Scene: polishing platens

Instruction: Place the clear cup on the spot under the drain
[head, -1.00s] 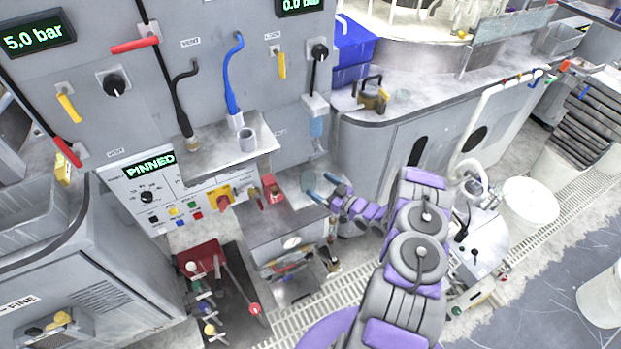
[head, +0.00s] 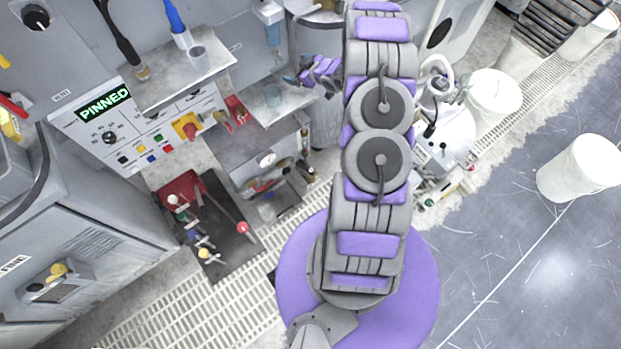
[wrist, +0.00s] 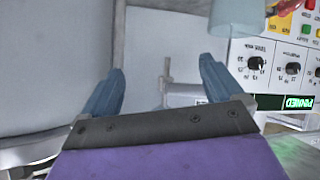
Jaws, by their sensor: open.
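A faint clear cup (head: 273,96) stands on the grey lower ledge (head: 256,112), below the hanging drain bowl (head: 272,34). My gripper (head: 291,82) is at the right of the cup, with its blue fingers apart and nothing visible between them. In the wrist view my open gripper (wrist: 158,85) is below the translucent cylinder (wrist: 237,18), which looks like the same cup, cut off by the top edge. The fingers do not touch it there. The marked spot itself cannot be made out.
A red-handled tool tray (head: 222,235) lies below. White buckets (head: 580,168) stand on the right.

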